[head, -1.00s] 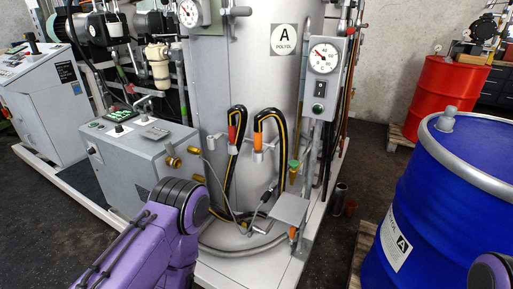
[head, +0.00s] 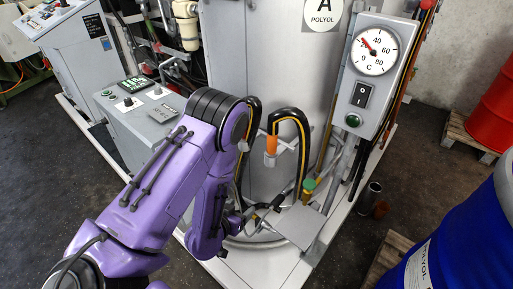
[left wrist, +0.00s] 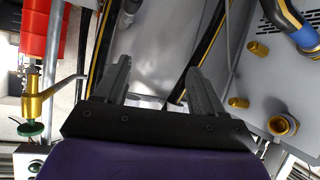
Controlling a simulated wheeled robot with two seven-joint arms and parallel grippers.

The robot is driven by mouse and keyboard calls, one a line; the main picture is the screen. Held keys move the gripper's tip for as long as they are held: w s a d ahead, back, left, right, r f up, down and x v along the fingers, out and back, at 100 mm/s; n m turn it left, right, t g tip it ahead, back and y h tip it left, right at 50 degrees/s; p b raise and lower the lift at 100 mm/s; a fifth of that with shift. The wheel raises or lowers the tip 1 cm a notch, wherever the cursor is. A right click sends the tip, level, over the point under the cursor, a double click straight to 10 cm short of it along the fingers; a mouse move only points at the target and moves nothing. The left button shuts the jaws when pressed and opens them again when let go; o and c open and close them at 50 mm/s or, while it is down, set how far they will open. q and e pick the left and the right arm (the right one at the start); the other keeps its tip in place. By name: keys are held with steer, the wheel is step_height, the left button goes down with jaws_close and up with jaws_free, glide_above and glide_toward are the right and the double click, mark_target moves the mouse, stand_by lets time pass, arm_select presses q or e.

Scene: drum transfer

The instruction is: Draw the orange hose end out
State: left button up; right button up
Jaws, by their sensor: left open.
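The orange hose end (head: 271,144) points down into a pale grey holder (head: 270,159) on the front of the tank. A black hose with a yellow stripe (head: 302,135) arches up from it and down on its right. My left gripper (head: 238,222) is low in front of the tank, below and left of the orange end, and mostly hidden by my purple forearm. In the left wrist view the left gripper (left wrist: 158,68) is open and empty, with a striped hose (left wrist: 211,38) beyond its fingers. I cannot make out the orange end there. My right gripper is out of view.
A gauge box (head: 372,75) and a small grey plate (head: 297,226) stand right of the hose. A green-capped valve (head: 309,186) is close by. The left wrist view shows a blue hose end (left wrist: 306,38) and brass fittings (left wrist: 281,125). A blue drum (head: 470,240) is at right.

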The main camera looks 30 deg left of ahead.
mark_target(273, 133)
arm_select(q)
steer(key=w+r+m+t+h+p, duration=0.1)
steer(key=w+r+m+t+h, duration=0.2)
steer(key=r, duration=0.5)
steer(key=w+r+m+t+p, duration=0.1)
steer(key=w+r+t, duration=0.1)
steer(key=w+r, duration=0.45)
steer(key=shift+h, duration=0.3)
steer(key=w, duration=0.2)
steer(key=w+d+r, duration=0.1)
steer(key=w, duration=0.4)
steer(key=shift+w+d+r+p, duration=0.15)
steer(key=shift+w+p, duration=0.2)
steer(key=shift+w, duration=0.05)
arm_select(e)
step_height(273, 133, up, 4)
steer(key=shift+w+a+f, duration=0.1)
arm_select(q)
jaws_close()
steer(key=shift+r+p, duration=1.6)
steer(key=shift+r, duration=0.55)
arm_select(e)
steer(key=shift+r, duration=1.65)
arm_select(q)
steer(key=shift+r, duration=0.1)
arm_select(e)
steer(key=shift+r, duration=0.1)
